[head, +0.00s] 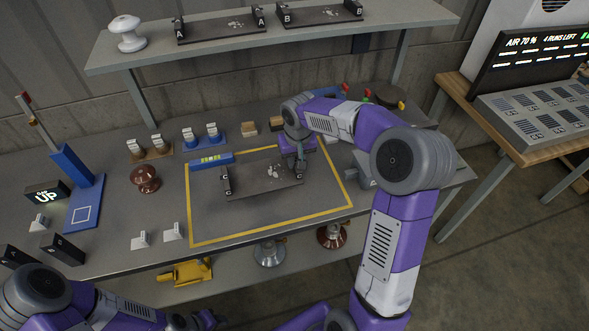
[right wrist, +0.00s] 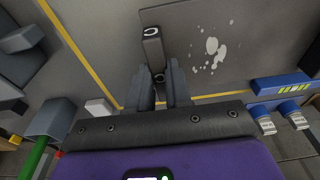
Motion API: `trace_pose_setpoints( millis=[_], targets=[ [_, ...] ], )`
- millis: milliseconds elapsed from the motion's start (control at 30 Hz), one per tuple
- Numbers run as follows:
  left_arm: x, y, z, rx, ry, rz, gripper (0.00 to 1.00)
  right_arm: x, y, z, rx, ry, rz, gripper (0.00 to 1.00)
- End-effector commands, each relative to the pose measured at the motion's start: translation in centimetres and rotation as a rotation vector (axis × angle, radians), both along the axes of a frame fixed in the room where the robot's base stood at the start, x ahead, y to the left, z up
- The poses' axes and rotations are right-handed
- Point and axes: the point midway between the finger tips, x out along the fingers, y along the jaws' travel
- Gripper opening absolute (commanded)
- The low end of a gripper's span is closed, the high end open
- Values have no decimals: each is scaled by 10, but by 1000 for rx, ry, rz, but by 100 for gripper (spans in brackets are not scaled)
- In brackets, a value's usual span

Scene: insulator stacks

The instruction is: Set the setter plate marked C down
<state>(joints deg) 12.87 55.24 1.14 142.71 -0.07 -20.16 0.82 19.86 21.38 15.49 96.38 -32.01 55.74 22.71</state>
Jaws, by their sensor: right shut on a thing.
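The setter plate marked C (head: 250,181) is a dark flat plate with pale splotches and a black C-marked block at each end. It is over the yellow-outlined area of the bench; I cannot tell whether it touches the surface. My right gripper (head: 300,168) is shut on the block at its right end. In the right wrist view the fingers (right wrist: 158,85) stand on either side of that C-marked block (right wrist: 153,48), with the plate (right wrist: 215,40) beside it. My left gripper (head: 203,320) is at the bottom edge, mostly cut off, its jaws unclear.
A blue level (head: 211,161) lies just behind the plate. A brown insulator (head: 145,179) and a blue stand (head: 82,190) are to the left. Plates A (head: 220,25) and B (head: 322,13) rest on the upper shelf. The outlined area's front (head: 235,223) is bare.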

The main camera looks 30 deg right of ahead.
Motion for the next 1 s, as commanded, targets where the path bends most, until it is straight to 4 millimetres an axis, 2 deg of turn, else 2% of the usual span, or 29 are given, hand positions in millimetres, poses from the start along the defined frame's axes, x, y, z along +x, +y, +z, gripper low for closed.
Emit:
trace_pose_setpoints(
  millis=[33,100,200,567,600,733,1000],
  targets=[
    [0,0,-6,0,0,0,43,0,0,-12,1,1,0,0],
    [0,0,-11,0,0,0,43,0,0,-23,1,1,-1,0],
    [0,0,-14,0,0,0,43,0,0,-33,1,-1,-1,0],
    [0,0,-15,0,0,0,43,0,1,-35,0,-2,0,0],
    [0,0,-14,0,0,0,43,0,0,-35,0,1,0,25],
    [0,0,-14,0,0,0,43,0,0,-35,0,1,0,44],
    [0,0,-14,0,0,0,43,0,0,-34,0,1,0,44]
  ],
)
